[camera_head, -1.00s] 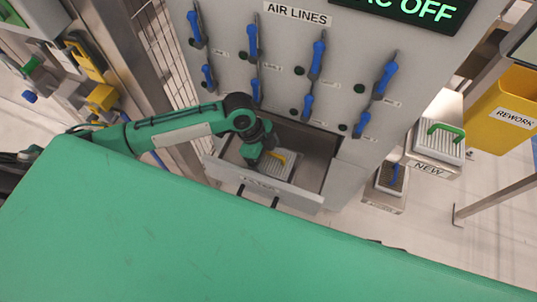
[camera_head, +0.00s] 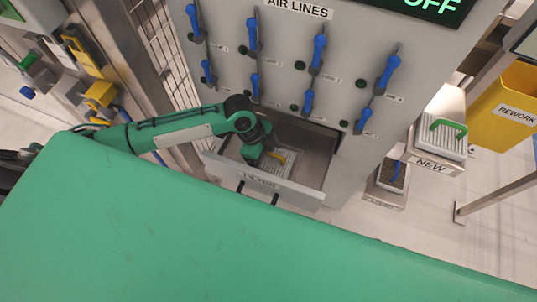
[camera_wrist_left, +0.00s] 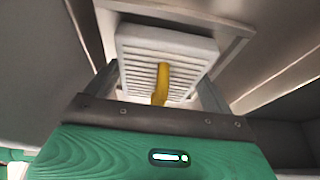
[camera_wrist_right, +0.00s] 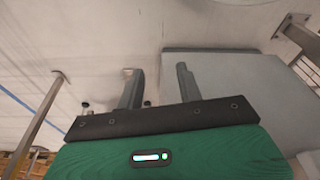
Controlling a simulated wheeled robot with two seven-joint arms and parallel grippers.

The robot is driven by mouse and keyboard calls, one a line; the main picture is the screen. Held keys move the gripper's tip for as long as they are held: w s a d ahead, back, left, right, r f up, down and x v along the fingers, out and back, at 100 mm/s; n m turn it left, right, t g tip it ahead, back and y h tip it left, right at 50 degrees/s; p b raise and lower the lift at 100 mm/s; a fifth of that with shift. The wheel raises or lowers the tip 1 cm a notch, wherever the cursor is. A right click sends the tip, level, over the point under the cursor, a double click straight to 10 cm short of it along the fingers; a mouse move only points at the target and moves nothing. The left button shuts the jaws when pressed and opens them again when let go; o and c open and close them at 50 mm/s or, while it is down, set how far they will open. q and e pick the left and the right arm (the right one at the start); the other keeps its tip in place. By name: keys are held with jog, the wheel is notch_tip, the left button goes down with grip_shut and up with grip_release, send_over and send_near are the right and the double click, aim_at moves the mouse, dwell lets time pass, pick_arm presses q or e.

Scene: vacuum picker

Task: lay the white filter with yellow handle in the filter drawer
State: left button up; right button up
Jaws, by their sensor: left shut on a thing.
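The white ribbed filter (camera_wrist_left: 140,50) with its yellow handle (camera_wrist_left: 161,82) is inside the open filter drawer (camera_head: 318,172) of the grey cabinet. In the head view the filter (camera_head: 266,180) is partly covered by my arm. My left gripper (camera_head: 264,157) reaches down into the drawer and is shut on the yellow handle. In the left wrist view the filter lies in front of a pale square frame (camera_wrist_left: 238,47); I cannot tell whether it touches the drawer floor. My right gripper (camera_wrist_right: 158,86) shows only in its wrist view, open and empty.
A white filter with a green handle (camera_head: 447,136) sits on the NEW stand at right, with a dark filter with a blue handle (camera_head: 395,175) below it. A yellow REWORK bin (camera_head: 508,105) is far right. Blue air-line handles (camera_head: 318,55) line the cabinet above the drawer.

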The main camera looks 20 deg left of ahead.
pick_arm(q)
jog(key=o, duration=0.8)
jog(key=shift+f, duration=0.1)
jog(key=shift+o, duration=0.2)
jog(key=p+v, duration=0.1)
jog(key=v, duration=1.3)
jog(key=shift+p, duration=0.35)
pick_arm(e)
jog(key=shift+s+f, duration=0.15)
jog(key=shift+f, duration=0.15)
pick_arm(q)
jog(key=shift+d, duration=0.1)
